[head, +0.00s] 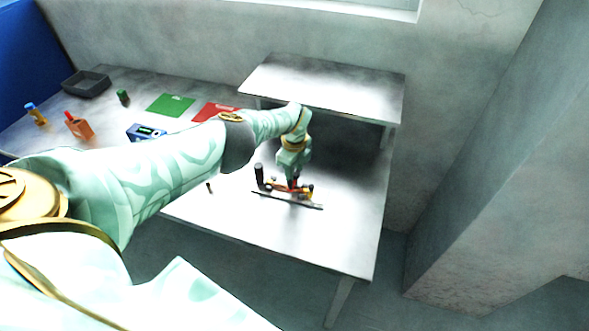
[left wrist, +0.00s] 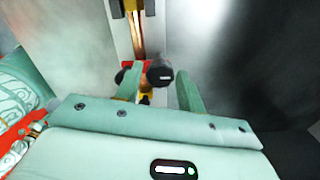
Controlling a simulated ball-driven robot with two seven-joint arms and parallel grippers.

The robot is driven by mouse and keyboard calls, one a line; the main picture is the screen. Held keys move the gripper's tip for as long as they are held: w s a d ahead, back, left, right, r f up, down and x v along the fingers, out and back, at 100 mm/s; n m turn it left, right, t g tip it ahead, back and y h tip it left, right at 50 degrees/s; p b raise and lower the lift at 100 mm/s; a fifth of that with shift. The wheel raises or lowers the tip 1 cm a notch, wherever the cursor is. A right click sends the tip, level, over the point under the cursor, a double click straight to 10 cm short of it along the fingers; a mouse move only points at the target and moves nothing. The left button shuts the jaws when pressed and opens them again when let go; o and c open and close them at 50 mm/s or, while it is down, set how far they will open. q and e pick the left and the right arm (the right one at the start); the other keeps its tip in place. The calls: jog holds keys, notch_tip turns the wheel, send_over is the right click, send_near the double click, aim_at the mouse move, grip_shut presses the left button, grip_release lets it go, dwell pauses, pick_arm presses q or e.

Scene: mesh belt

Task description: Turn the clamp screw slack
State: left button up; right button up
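The clamp (head: 288,191) stands on the light table, a dark bar with a black upright post at its left end and red and yellow parts. In the left wrist view, a round black knob (left wrist: 160,75), probably the clamp screw's end, shows with red and yellow parts under it. My left gripper (head: 293,181) points down over the clamp. In the left wrist view its two pale green fingers (left wrist: 158,78) are apart, one on each side of the knob, with small gaps showing. The screw itself is mostly hidden. My right gripper is out of view.
A raised white shelf (head: 325,88) stands behind the clamp. Left on the table are a blue box (head: 146,132), green mat (head: 170,104), red mat (head: 215,111), orange bottle (head: 79,126) and dark tray (head: 86,84). The table's front right is clear.

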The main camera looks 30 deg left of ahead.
pick_arm(q)
notch_tip(320, 180, up, 16)
jog(key=p, duration=1.2)
jog(key=shift+r, duration=0.15)
